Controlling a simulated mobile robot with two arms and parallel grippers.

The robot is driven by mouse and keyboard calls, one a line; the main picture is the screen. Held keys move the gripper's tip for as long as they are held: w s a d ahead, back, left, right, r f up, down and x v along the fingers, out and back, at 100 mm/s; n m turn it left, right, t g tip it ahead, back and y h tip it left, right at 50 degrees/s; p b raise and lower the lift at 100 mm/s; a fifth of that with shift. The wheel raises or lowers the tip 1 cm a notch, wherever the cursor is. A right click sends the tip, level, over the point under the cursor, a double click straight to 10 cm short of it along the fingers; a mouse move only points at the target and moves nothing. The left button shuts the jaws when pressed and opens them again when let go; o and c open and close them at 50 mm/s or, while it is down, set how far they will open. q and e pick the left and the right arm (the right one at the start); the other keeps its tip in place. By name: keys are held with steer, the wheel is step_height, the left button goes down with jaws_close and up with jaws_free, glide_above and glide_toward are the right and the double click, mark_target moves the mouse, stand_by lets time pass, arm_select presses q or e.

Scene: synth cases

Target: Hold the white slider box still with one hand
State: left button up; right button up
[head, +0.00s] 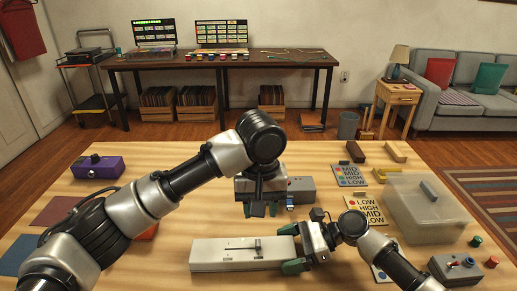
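The white slider box (235,262) lies flat on the table at the front middle, with a dark slider on its top. My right gripper (292,248) is at the box's right end. One green fingertip is at the box's far side and the other at its near side, and they appear to press on it. My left gripper (259,209) points down behind the box, apart from it. Its dark fingers look spread, with nothing seen between them. My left arm crosses the left half of the view.
A grey box (301,190) with a plug stands behind my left gripper. A purple pedal (97,167) lies at left. A clear lidded bin (424,212), label cards (351,176) and a grey switch box (453,269) are at right. Table left of the white box is partly hidden.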

steer(key=shift+o, duration=0.4)
steer(key=v, duration=1.2)
step_height(320, 180, up, 10)
steer(key=p, duration=1.2)
steer(key=shift+p, duration=0.35)
steer(key=shift+f, duration=0.1)
